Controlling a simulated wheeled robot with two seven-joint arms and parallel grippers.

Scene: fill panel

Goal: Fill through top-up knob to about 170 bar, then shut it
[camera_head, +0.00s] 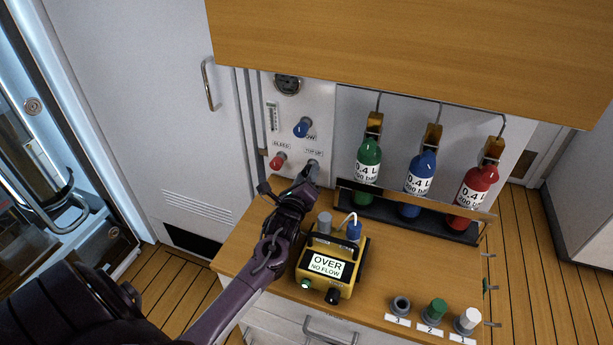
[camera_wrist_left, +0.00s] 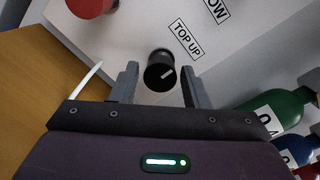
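The top-up knob (camera_wrist_left: 160,75) is black with a white pointer line, below the TOP UP label in the left wrist view. My left gripper (camera_wrist_left: 159,69) is open, its two fingers on either side of the knob with gaps visible. In the head view the left gripper (camera_head: 308,177) reaches the lower part of the white panel (camera_head: 318,110) and partly hides the knob. A round dark gauge (camera_head: 287,84) sits at the panel's top; its reading is too small to tell. My right gripper is not in view.
A yellow meter (camera_head: 327,266) on the wooden counter reads "OVER NO FLOW". Green (camera_head: 368,160), blue (camera_head: 420,175) and red (camera_head: 475,190) bottles stand in a rack right.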

